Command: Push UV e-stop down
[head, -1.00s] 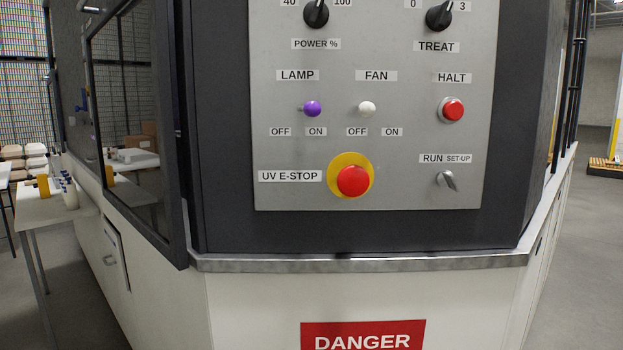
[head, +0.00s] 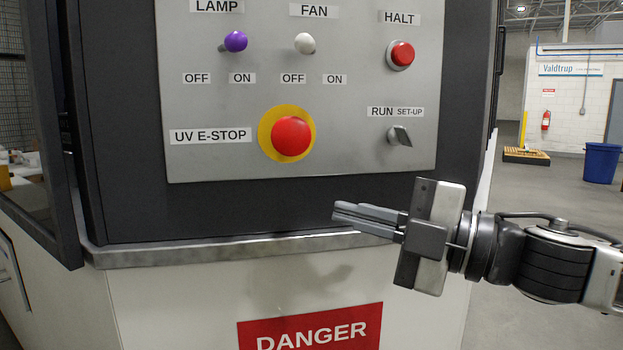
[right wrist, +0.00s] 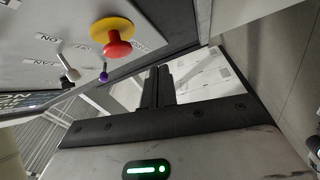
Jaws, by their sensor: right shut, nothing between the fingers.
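The UV e-stop (head: 291,136) is a red mushroom button on a yellow ring, low on the grey control panel (head: 215,165), right of its UV E-STOP label. In the right wrist view the button (right wrist: 117,46) stands out from its yellow ring on a stem. My right gripper (head: 334,212) is shut and empty, below and to the right of the button and apart from it, its fingers pointing left. In the right wrist view the closed fingers (right wrist: 158,72) show right of and below the button. My left gripper is not in view.
The purple LAMP switch (head: 236,41), white FAN switch (head: 305,42), red HALT button (head: 402,54) and RUN/SET-UP selector (head: 399,135) share the panel. A metal ledge (head: 200,248) runs below it, above a red DANGER sign (head: 310,330). Open floor lies to the right.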

